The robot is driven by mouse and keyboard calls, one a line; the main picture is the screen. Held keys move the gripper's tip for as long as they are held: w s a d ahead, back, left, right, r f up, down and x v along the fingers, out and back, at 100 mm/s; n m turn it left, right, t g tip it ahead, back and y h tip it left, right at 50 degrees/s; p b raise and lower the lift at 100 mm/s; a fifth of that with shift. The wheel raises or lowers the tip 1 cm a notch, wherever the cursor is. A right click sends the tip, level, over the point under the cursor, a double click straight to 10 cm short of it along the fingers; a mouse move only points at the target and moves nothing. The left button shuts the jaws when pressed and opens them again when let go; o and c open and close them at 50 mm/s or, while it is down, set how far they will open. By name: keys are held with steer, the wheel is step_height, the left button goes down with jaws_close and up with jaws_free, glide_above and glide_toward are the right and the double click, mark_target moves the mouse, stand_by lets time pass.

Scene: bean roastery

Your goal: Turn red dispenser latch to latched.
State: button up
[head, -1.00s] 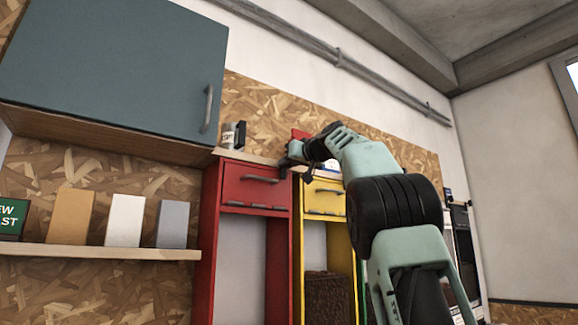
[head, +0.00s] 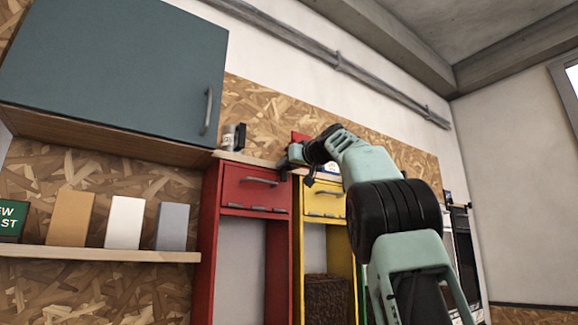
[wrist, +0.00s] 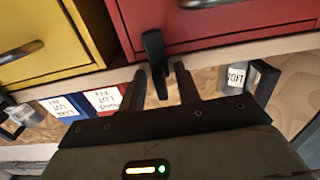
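The red dispenser (head: 210,235) stands left of the yellow dispenser (head: 299,240) in the head view. In the wrist view, the red dispenser's front (wrist: 230,25) fills the upper right. Its dark latch lever (wrist: 154,48) is near the red front's edge, on the side nearest the yellow dispenser (wrist: 50,25). My gripper (wrist: 160,75) is open, with one finger on each side of the lever. I see gaps beside the lever; contact cannot be told. In the head view, my gripper (head: 291,160) is at the red dispenser's upper right corner, and the latch is not clearly visible.
A pale ledge runs above the dispensers, with a labelled jar (head: 228,136) on it. Labelled red (wrist: 103,100) and blue (wrist: 62,106) items sit close to my gripper in the wrist view. A teal cabinet (head: 115,65) hangs at upper left, above a shelf (head: 100,256) with several boxes.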

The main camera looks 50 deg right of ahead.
steer(key=shift+s, duration=0.1)
steer(key=b+v, duration=0.6)
steer(key=v, duration=1.1)
steer(key=shift+s, duration=0.15)
